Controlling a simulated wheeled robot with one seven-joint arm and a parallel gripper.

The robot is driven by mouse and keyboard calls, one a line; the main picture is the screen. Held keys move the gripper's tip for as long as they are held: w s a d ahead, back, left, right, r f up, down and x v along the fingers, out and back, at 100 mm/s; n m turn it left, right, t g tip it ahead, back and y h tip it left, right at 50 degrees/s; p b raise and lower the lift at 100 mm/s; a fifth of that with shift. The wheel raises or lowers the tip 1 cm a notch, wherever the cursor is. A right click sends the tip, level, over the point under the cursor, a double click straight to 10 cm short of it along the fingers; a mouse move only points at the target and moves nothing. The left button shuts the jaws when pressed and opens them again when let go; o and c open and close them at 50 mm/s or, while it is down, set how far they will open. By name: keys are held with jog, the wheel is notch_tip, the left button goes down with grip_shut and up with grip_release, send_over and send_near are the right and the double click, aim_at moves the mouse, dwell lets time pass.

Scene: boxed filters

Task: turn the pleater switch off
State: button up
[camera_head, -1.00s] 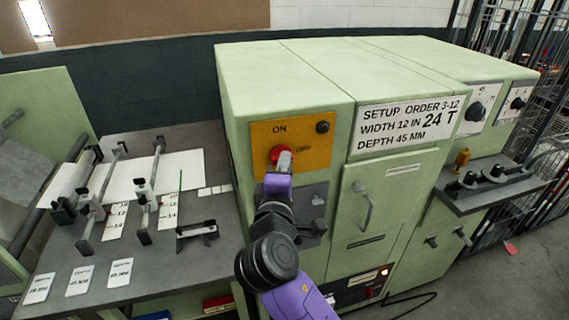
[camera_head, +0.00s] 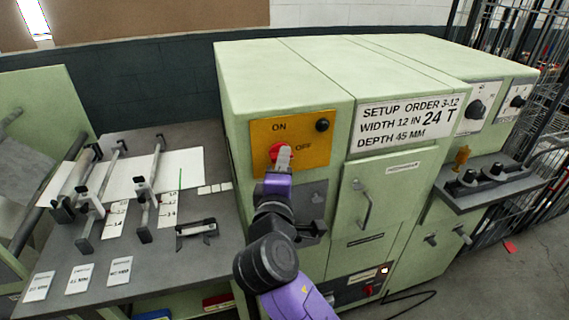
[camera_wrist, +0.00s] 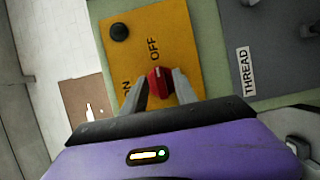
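The pleater switch is a red knob (camera_head: 274,152) on a yellow plate (camera_head: 318,155) with ON above it and OFF to its right. In the wrist view the red knob (camera_wrist: 160,82) sits between my two grey fingers, which appear to touch its sides. A pale mark on the knob points toward the word OFF. My gripper (camera_head: 284,158) is at the front of the knob and hides part of it in the head view. My gripper (camera_wrist: 161,78) looks closed on the knob.
A black button (camera_head: 322,125) is at the plate's upper right. A grey panel (camera_head: 312,198) with a dark handle lies below the plate. A cabinet door handle (camera_head: 364,205) is to the right. A grey bench (camera_head: 150,262) with rails and cards stands left.

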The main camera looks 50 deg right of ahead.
jog(key=b+v, duration=0.1)
jog(key=v, duration=0.6)
jog(key=shift+f, duration=0.1)
dwell(0.4)
